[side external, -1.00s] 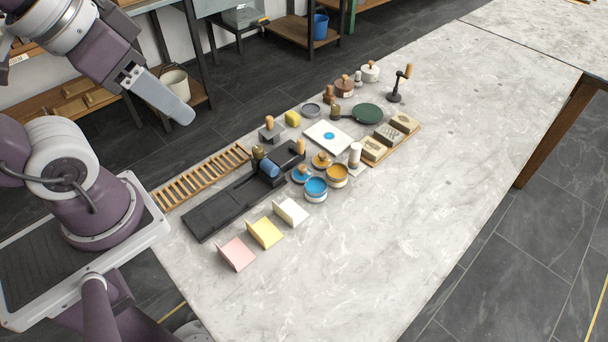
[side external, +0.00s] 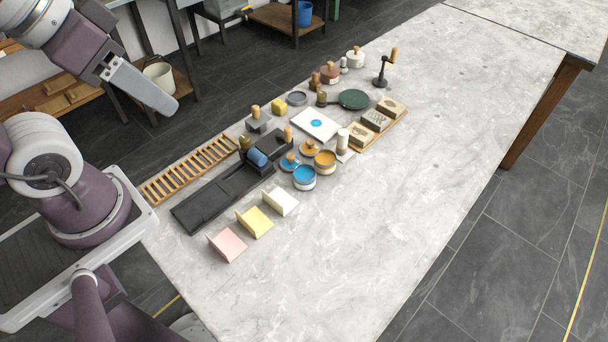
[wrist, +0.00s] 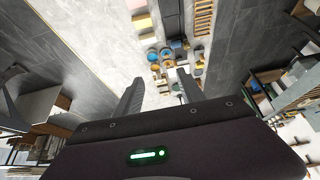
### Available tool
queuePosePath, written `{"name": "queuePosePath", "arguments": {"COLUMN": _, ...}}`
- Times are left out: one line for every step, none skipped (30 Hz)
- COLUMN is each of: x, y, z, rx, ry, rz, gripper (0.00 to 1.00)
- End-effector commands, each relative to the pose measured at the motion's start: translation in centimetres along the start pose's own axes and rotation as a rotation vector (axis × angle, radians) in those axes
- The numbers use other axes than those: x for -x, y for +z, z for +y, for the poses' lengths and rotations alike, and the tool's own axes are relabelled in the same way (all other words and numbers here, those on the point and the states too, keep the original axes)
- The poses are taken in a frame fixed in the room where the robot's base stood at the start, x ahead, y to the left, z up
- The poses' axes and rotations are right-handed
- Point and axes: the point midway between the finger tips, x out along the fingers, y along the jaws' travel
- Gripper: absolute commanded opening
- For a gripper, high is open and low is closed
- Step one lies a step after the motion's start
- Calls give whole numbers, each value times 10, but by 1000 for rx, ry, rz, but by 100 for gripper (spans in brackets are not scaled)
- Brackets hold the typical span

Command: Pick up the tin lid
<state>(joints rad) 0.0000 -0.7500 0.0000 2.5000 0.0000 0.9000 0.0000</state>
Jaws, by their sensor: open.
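My gripper (side external: 168,104) is raised at the upper left in the side view, off the table's edge and well away from the objects. In the wrist view my gripper (wrist: 161,88) shows two spread fingers with nothing between them. A shallow round grey metal piece (side external: 297,98), which looks like the tin lid, lies flat on the table near the yellow block. Two knobbed discs, one blue (side external: 289,163) and one orange (side external: 309,149), lie beside the open blue tin (side external: 304,178) and orange tin (side external: 325,162). I cannot tell for certain which piece is the lid.
The stone table (side external: 390,215) has wide free room at the front and right. Coloured cards (side external: 254,222) stand in front.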

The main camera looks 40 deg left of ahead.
Motion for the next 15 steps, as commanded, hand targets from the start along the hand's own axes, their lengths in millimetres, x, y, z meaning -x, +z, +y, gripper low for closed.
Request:
{"name": "queuePosePath", "arguments": {"x": 0, "y": 0, "z": 0, "rx": 0, "ry": 0, "rz": 0, "gripper": 46}}
{"name": "queuePosePath", "arguments": {"x": 0, "y": 0, "z": 0, "rx": 0, "ry": 0, "rz": 0, "gripper": 46}}
{"name": "queuePosePath", "arguments": {"x": 0, "y": 0, "z": 0, "rx": 0, "ry": 0, "rz": 0, "gripper": 46}}
{"name": "queuePosePath", "arguments": {"x": 0, "y": 0, "z": 0, "rx": 0, "ry": 0, "rz": 0, "gripper": 46}}
{"name": "queuePosePath", "arguments": {"x": 0, "y": 0, "z": 0, "rx": 0, "ry": 0, "rz": 0, "gripper": 46}}
{"name": "queuePosePath", "arguments": {"x": 0, "y": 0, "z": 0, "rx": 0, "ry": 0, "rz": 0, "gripper": 46}}
{"name": "queuePosePath", "arguments": {"x": 0, "y": 0, "z": 0, "rx": 0, "ry": 0, "rz": 0, "gripper": 45}}
{"name": "queuePosePath", "arguments": {"x": 0, "y": 0, "z": 0, "rx": 0, "ry": 0, "rz": 0, "gripper": 45}}
{"name": "queuePosePath", "arguments": {"x": 0, "y": 0, "z": 0, "rx": 0, "ry": 0, "rz": 0, "gripper": 45}}
{"name": "queuePosePath", "arguments": {"x": 0, "y": 0, "z": 0, "rx": 0, "ry": 0, "rz": 0, "gripper": 45}}
{"name": "queuePosePath", "arguments": {"x": 0, "y": 0, "z": 0, "rx": 0, "ry": 0, "rz": 0, "gripper": 45}}
{"name": "queuePosePath", "arguments": {"x": 0, "y": 0, "z": 0, "rx": 0, "ry": 0, "rz": 0, "gripper": 45}}
{"name": "queuePosePath", "arguments": {"x": 0, "y": 0, "z": 0, "rx": 1, "ry": 0, "rz": 0, "gripper": 45}}
{"name": "queuePosePath", "arguments": {"x": 0, "y": -1, "z": 0, "rx": 6, "ry": 1, "rz": -2, "gripper": 45}}
{"name": "queuePosePath", "arguments": {"x": -2, "y": -6, "z": 0, "rx": 25, "ry": 4, "rz": -11, "gripper": 45}}
